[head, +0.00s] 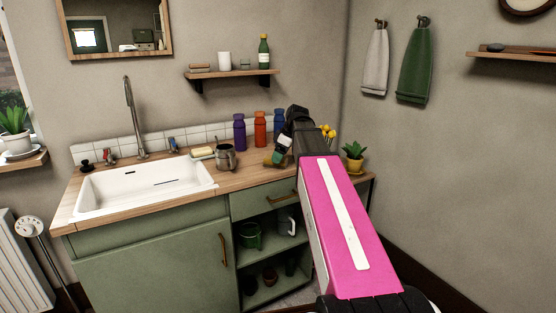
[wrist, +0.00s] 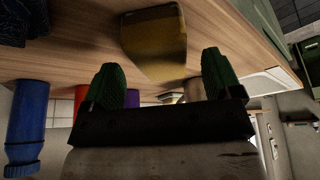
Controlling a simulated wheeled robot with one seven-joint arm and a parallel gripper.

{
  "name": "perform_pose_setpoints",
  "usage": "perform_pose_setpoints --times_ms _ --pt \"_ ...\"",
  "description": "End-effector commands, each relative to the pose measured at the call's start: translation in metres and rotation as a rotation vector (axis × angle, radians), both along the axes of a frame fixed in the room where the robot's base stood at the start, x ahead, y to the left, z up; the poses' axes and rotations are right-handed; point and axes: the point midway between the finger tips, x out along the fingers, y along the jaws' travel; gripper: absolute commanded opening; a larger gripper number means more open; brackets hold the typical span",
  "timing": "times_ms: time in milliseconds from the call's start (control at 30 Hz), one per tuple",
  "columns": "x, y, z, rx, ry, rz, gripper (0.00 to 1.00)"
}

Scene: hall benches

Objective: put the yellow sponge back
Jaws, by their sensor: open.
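A mustard-yellow block (wrist: 153,40), which looks like the yellow sponge, is on the wooden counter just beyond my fingertips in the wrist view. In the head view its edge (head: 268,160) shows beside my gripper (head: 280,156), which partly hides it. My gripper also shows in the wrist view (wrist: 163,78), with two green fingers wide apart and nothing between them. A pale yellow block (head: 202,152) lies on a small dish behind the sink's right end, left of the metal mug (head: 226,157).
Purple (head: 239,132), red (head: 260,128) and blue (head: 279,121) bottles stand along the back of the counter. A potted plant (head: 354,157) is at its right end. The white sink (head: 145,187) is to the left. A wall shelf (head: 232,74) hangs above.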

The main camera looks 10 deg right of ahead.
Motion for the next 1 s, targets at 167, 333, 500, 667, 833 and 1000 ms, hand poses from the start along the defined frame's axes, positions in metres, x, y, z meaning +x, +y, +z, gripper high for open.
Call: perform_pose_setpoints --times_ms 167,333,500,667,833,1000 --pt "-0.005 -0.011 0.031 0.0 -0.003 -0.001 0.84" --pt "-0.01 -0.022 0.058 0.0 -0.003 -0.001 0.84" --pt "-0.014 -0.028 0.077 0.0 -0.002 -0.001 0.84" --pt "-0.016 -0.032 0.086 0.0 0.0 0.0 0.84" --pt "-0.017 -0.033 0.089 0.0 0.0 0.0 0.84" --pt "-0.017 -0.033 0.088 0.0 0.0 0.0 0.84"
